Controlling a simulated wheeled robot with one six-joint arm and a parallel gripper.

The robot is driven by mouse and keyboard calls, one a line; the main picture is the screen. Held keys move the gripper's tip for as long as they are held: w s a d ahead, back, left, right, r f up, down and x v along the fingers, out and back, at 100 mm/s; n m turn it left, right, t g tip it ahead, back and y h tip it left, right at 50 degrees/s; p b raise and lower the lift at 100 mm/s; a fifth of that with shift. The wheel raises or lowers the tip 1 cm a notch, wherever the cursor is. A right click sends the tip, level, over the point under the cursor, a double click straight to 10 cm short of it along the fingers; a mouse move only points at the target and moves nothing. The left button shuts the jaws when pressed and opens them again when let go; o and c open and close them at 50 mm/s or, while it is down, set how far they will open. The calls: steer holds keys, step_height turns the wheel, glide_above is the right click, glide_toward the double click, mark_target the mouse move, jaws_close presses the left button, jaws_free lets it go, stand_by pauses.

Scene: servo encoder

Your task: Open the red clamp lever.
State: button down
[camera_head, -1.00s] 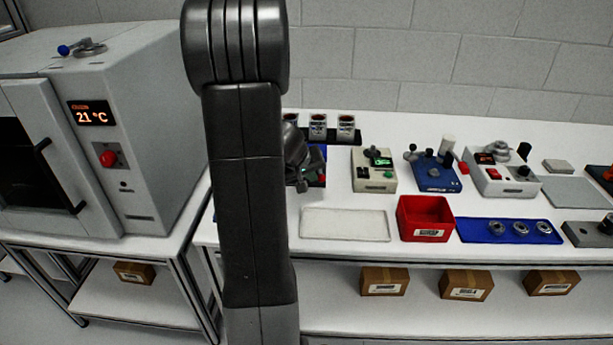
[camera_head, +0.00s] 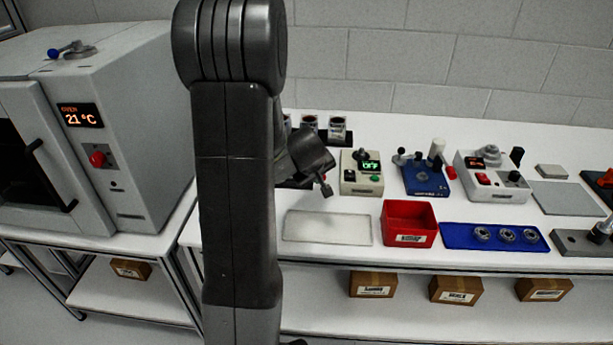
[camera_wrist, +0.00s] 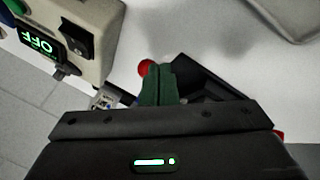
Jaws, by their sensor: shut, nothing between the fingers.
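In the wrist view, a red ball-shaped knob (camera_wrist: 147,67) shows just beyond my gripper (camera_wrist: 158,84), whose green fingertips are together and empty. It may be the end of the red clamp lever; the fingers and gripper body hide what lies below it. A black fixture (camera_wrist: 195,78) lies beside and behind the fingers. I cannot tell whether the fingers touch the knob. In the head view my gripper (camera_head: 325,187) is near the left end of the bench, left of the box with the green OFF display (camera_head: 370,166). My arm hides part of the fixture there.
The OFF box also stands close by at upper left in the wrist view (camera_wrist: 80,35). In the head view, a pale tray (camera_head: 328,227), a red bin (camera_head: 408,222) and a blue tray (camera_head: 492,237) line the front. Dark cups (camera_head: 337,127) stand behind. An oven (camera_head: 120,140) is left.

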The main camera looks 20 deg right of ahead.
steer(key=shift+d+p, duration=0.3)
steer(key=shift+d, duration=0.65)
